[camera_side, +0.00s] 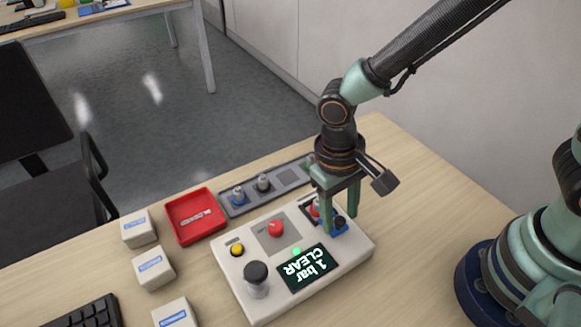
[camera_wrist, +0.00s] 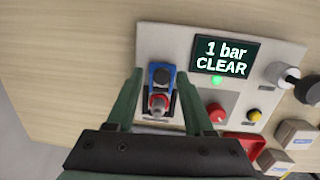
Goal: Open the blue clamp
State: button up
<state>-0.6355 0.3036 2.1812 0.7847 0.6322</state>
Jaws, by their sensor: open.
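The blue clamp (camera_wrist: 152,76) sits on the white control panel (camera_wrist: 148,45); it has a blue body, a black round part at one end and a red-and-grey part at the other. In the side view the clamp (camera_side: 339,229) is partly hidden by my fingers. My gripper (camera_side: 340,224) points down over it with the fingers apart. In the wrist view my gripper (camera_wrist: 160,74) has one finger on each side of the clamp, and I cannot tell whether they touch it. The panel display (camera_side: 306,267) reads "1 bar CLEAR", with a green light beside it.
The panel also carries a red knob (camera_side: 276,228), a yellow button (camera_side: 237,249) and a tall black-topped knob (camera_side: 257,278). Behind it lie a grey strip (camera_side: 225,205) with small fittings and a red tray (camera_side: 172,209). Several white labelled boxes (camera_side: 153,268) stand left.

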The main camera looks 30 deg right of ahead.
notch_tip(320, 180, up, 7)
jog(key=w, duration=0.2)
dwell(0.6)
jog(key=shift+r, duration=0.1)
